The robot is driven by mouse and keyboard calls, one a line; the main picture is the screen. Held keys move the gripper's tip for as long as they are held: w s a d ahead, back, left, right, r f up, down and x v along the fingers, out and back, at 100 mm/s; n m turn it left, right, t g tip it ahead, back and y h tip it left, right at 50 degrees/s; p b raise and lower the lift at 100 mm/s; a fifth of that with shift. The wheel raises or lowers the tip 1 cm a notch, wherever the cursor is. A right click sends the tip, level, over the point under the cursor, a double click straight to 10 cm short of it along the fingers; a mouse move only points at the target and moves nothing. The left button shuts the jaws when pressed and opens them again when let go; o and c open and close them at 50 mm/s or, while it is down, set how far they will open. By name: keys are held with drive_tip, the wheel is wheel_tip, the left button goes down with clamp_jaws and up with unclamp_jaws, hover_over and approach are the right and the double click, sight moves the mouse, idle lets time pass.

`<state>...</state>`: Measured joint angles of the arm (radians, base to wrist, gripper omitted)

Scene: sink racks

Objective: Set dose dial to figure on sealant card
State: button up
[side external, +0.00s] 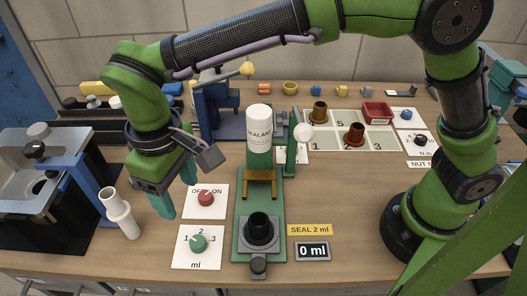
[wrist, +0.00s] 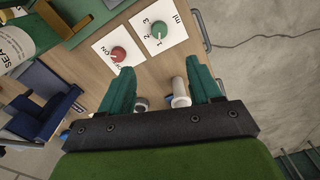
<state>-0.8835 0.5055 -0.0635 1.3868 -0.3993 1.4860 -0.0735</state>
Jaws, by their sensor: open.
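The dose dial (side external: 199,243) is a green knob on a white card marked 1, 2, 3 and ml. It also shows at the top of the wrist view (wrist: 159,29). Its exact pointer setting is too small to read surely. The sealant card (side external: 310,229) is yellow and reads "SEAL 2 ml". The dark display (side external: 312,251) below it reads "0 ml". My gripper (side external: 175,188) is open and empty, above the table, left of the red knob and up and left of the dial. In the wrist view its two teal fingers (wrist: 162,88) are spread apart.
A red OFF/ON knob (side external: 206,198) sits on a card just behind the dial.

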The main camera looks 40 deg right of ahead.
sight(197, 242)
wheel_tip(197, 242, down, 16)
drive_tip(key=shift+f, duration=0.2)
idle(0.4)
drive_tip(key=c, duration=1)
drive_tip(key=shift+c, duration=0.2)
drive_tip(key=shift+m, duration=0.3)
drive_tip(key=m, duration=0.5)
drive_tip(key=shift+m, duration=0.3)
drive_tip(key=m, duration=0.5)
drive_tip(key=shift+d, duration=0.1)
drive_tip(key=shift+m, duration=0.4)
